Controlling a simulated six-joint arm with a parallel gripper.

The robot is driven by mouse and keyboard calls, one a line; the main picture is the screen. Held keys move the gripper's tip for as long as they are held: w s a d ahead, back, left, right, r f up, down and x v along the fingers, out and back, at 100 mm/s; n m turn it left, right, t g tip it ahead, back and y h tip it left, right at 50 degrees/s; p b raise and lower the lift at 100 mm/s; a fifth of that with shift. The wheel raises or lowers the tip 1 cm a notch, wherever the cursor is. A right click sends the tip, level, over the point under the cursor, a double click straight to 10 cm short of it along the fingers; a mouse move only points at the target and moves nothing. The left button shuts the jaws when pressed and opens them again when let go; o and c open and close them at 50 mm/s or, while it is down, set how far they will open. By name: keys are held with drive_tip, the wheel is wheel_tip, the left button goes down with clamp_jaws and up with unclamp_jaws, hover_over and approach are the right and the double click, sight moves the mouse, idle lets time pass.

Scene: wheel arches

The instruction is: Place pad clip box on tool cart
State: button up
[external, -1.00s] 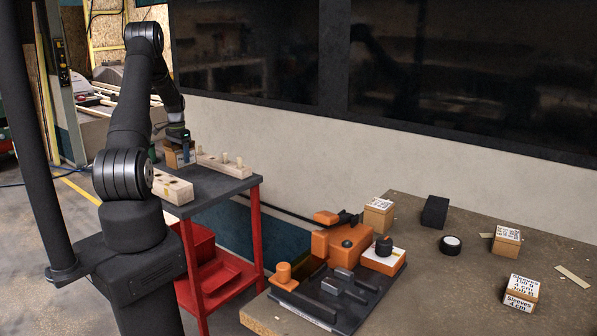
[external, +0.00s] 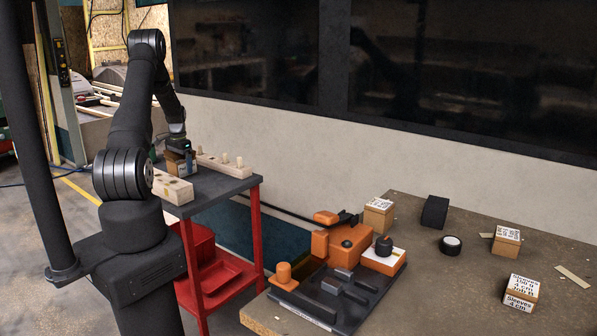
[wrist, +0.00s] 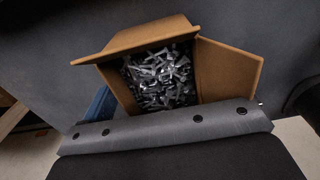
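The pad clip box (external: 179,164) is a small open cardboard box. In the wrist view the box (wrist: 194,85) has its flaps spread and is full of small grey metal clips. My gripper (external: 182,156) points down at the box and appears shut on its wall; the fingertips are largely hidden. The box is over the dark top of the tool cart (external: 217,187), between two pale wooden blocks. I cannot tell whether its bottom touches the cart top. The cart has red legs and a red lower tray.
A wooden block with holes (external: 172,188) lies at the cart's near edge, and a block with pegs (external: 226,162) lies behind. The workbench (external: 450,290) at the right holds an orange fixture (external: 328,243), labelled boxes (external: 507,240) and a black block (external: 434,212).

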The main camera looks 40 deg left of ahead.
sight(181, 158)
drive_tip(key=shift+r, duration=0.1)
wheel_tip(181, 158, up, 12)
idle(0.5)
wheel_tip(181, 158, down, 13)
drive_tip(key=shift+r, duration=2.3)
drive_tip(key=shift+f, duration=0.1)
